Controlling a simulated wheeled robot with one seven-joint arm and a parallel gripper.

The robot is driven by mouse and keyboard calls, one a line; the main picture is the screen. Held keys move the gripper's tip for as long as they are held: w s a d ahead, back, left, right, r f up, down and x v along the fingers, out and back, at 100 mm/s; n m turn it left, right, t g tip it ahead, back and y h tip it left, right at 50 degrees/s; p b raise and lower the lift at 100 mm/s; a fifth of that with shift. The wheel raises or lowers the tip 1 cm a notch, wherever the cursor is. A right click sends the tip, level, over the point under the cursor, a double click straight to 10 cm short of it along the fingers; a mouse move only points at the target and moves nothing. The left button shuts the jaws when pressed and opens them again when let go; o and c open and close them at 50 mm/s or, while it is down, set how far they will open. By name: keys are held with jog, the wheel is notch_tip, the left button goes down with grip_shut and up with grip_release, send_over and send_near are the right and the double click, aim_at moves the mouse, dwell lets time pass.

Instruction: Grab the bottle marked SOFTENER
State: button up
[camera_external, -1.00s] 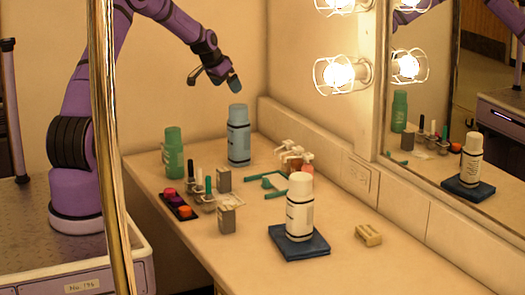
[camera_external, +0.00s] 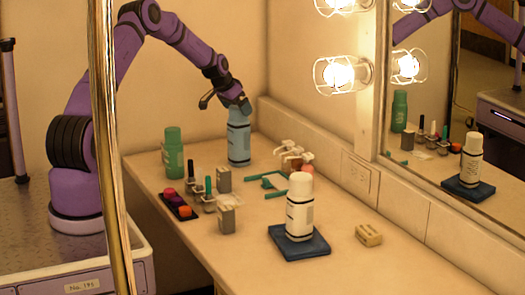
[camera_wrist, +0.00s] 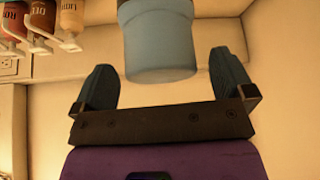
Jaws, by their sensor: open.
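A light blue bottle (camera_external: 238,140) stands upright at the back of the counter. A green bottle (camera_external: 173,155) stands to its left. A white bottle (camera_external: 300,215) stands on a dark blue pad (camera_external: 298,245) near the front. No lettering on these bottles is readable, so I cannot tell which is marked SOFTENER. My gripper (camera_external: 224,102) is at the top of the blue bottle, covering part of its cap. In the wrist view, the blue bottle's capped end (camera_wrist: 162,60) appears between the open, apart fingers of my gripper (camera_wrist: 160,72); contact is not visible.
A rack with small bottles (camera_external: 294,160) stands right of the blue bottle. Small jars, tubes and grey blocks (camera_external: 226,218) crowd the middle left. A tan block (camera_external: 368,235) lies at right. The mirror (camera_external: 440,110) repeats the bottles. The front counter is clear.

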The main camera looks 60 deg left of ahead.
jog(key=shift+w+f, duration=0.35)
jog(key=shift+f, duration=0.25)
jog(key=shift+a, duration=0.1)
jog(key=c, duration=1.8)
jog(key=shift+r, duration=0.15)
